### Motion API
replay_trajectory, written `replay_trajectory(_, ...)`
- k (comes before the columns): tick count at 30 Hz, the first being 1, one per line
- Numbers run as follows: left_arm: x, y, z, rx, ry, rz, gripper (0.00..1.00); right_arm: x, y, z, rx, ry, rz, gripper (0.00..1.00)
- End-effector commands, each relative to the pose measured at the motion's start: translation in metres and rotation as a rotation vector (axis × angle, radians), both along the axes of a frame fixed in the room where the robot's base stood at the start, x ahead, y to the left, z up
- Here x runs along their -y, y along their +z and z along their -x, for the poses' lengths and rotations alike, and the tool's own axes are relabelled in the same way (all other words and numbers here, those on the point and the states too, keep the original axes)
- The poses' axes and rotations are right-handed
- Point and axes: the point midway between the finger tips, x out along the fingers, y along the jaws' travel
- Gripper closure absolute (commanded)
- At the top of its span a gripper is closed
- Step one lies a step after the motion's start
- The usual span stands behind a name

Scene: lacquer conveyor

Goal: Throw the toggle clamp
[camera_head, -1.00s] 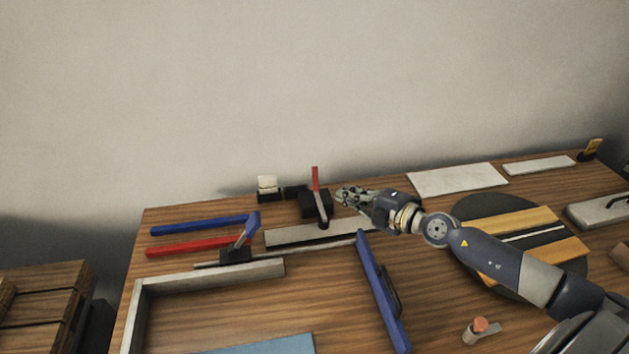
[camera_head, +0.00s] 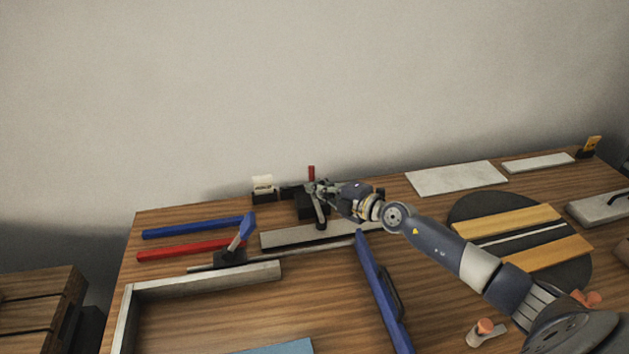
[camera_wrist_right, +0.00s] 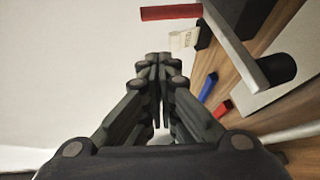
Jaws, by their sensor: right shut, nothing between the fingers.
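The toggle clamp has a black base (camera_head: 305,205), a grey arm with a black tip (camera_head: 321,224), and a red handle (camera_head: 311,173) standing up at the back of the table. In the right wrist view its red handle (camera_wrist_right: 170,13) and grey arm (camera_wrist_right: 235,40) show at the top right. My right gripper (camera_head: 318,187) is shut and empty, in front of the handle's lower part in the head view. In the wrist view its fingertips (camera_wrist_right: 160,60) are together, with the handle apart from them. My left gripper is not in view.
A second fixture with a blue lever (camera_head: 246,230) stands to the left, by a blue bar (camera_head: 195,227) and a red bar (camera_head: 190,250). A white card holder (camera_head: 263,187) is beside the clamp. A long blue bar (camera_head: 382,290) lies in front. The wall is behind.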

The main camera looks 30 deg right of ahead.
Motion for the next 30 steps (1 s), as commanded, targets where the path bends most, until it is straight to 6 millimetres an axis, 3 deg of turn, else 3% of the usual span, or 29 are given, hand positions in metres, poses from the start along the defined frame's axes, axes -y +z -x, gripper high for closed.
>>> replay_trajectory(3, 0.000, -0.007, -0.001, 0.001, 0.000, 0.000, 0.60, -0.007, -0.005, -0.020, 0.002, -0.001, -0.002, 1.00)
replay_trajectory(6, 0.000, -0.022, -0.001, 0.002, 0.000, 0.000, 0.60, 0.002, -0.013, -0.030, 0.001, -0.002, -0.001, 1.00)
replay_trajectory(12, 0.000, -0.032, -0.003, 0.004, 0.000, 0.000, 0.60, 0.010, -0.015, -0.046, 0.001, -0.001, -0.001, 1.00)
replay_trajectory(30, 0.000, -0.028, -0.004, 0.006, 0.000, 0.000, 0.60, 0.013, -0.011, -0.050, -0.008, 0.000, -0.001, 1.00)
